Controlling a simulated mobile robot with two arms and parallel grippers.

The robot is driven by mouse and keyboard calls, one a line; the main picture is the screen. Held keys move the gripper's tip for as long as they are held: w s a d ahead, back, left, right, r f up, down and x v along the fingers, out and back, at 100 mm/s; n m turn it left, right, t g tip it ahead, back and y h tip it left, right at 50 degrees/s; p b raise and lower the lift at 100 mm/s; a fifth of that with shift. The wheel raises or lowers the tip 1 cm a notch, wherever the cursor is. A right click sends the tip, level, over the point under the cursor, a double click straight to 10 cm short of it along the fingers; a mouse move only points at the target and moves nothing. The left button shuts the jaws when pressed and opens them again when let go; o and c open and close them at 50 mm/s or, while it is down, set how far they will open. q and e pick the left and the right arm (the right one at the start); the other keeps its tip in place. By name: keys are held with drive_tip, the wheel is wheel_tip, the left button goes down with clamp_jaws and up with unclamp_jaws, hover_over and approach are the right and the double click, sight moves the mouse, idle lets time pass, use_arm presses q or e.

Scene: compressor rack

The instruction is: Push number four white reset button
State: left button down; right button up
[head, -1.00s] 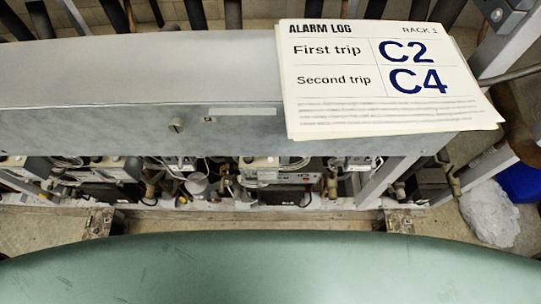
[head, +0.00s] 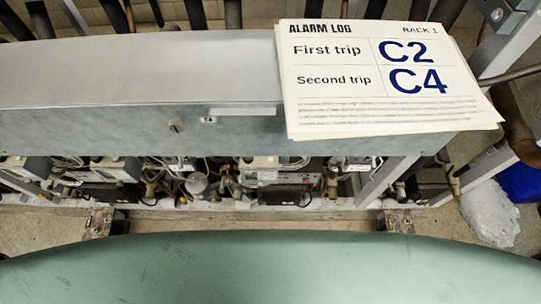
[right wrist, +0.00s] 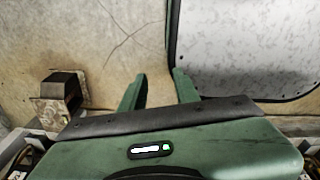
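No white reset button can be made out in either view. In the head view, several compressor units with small control boxes sit in a row under the grey rack beam (head: 100,90). One control box (head: 262,167) is near the middle and another (head: 118,168) is to its left; I cannot tell which is number four. My right gripper (right wrist: 160,75) shows in the right wrist view, its two green fingers apart with nothing between them. It faces a pale, cracked surface (right wrist: 95,30). My left gripper is in neither view.
An alarm log card (head: 390,80) on the beam reads first trip C2, second trip C4. Grey posts and pipes (head: 510,100) stand at the right, with a clear plastic bag (head: 490,213) and a blue object (head: 520,182). The wrist view shows a dark-edged grey panel (right wrist: 250,45).

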clamp_jaws()
drive_tip(key=shift+w+a, duration=0.1)
drive_tip(key=shift+a, duration=0.05)
idle(1.4)
